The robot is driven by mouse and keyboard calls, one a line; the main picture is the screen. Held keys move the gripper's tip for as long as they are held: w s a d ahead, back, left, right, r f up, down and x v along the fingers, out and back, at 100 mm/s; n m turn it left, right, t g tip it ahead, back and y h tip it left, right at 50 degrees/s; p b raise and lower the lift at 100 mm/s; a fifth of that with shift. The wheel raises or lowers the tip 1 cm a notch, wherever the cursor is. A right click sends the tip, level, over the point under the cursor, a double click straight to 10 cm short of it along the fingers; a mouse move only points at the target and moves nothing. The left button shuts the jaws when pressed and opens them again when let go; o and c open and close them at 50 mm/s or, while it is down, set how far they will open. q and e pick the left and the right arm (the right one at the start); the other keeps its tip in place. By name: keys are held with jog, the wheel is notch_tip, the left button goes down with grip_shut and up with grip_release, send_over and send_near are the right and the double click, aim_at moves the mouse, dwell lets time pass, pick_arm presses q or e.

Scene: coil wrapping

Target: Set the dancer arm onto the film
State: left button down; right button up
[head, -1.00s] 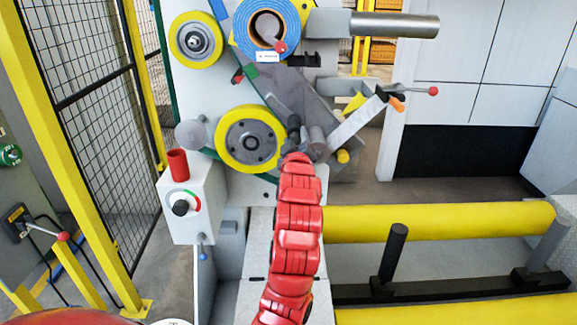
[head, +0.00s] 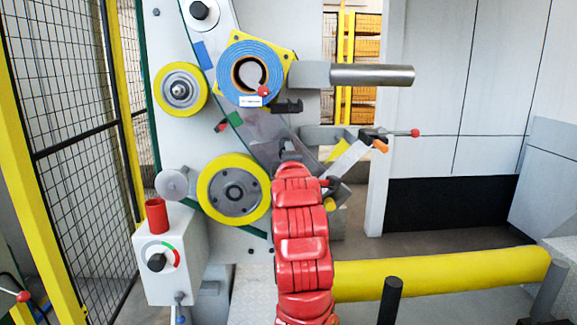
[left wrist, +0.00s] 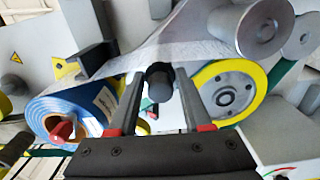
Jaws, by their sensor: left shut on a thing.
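The film (head: 258,148) is a clear sheet running from the blue coil roll (head: 248,76) down behind my left gripper (head: 290,150). It also crosses the upper middle of the left wrist view (left wrist: 175,50). In the left wrist view my left gripper (left wrist: 160,82) has its two fingers on either side of a dark round knob (left wrist: 158,76), shut on it in front of the film. I take the knob for the dancer arm's grip; the rest of that arm is mostly hidden by my gripper and red arm in the head view. Whether it touches the film I cannot tell. My right gripper is not in view.
Yellow-rimmed rollers stand at upper left (head: 180,89) and below (head: 233,188). A grey lever with an orange tip (head: 348,160) juts out right of my gripper. A control box with a red cup (head: 157,215) is at lower left. A yellow horizontal bar (head: 440,272) crosses the lower right.

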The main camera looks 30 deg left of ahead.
pick_arm(q)
jog(key=shift+s+a+r+n, duration=0.1)
jog(key=shift+a+r+n, duration=0.05)
jog(key=shift+r+n, duration=0.5)
jog(key=c, duration=0.6)
grip_release()
jog(key=shift+a+f, duration=0.1)
jog(key=v, duration=1.7)
jog(key=shift+s+d+f, duration=0.1)
jog(key=shift+d, duration=0.15)
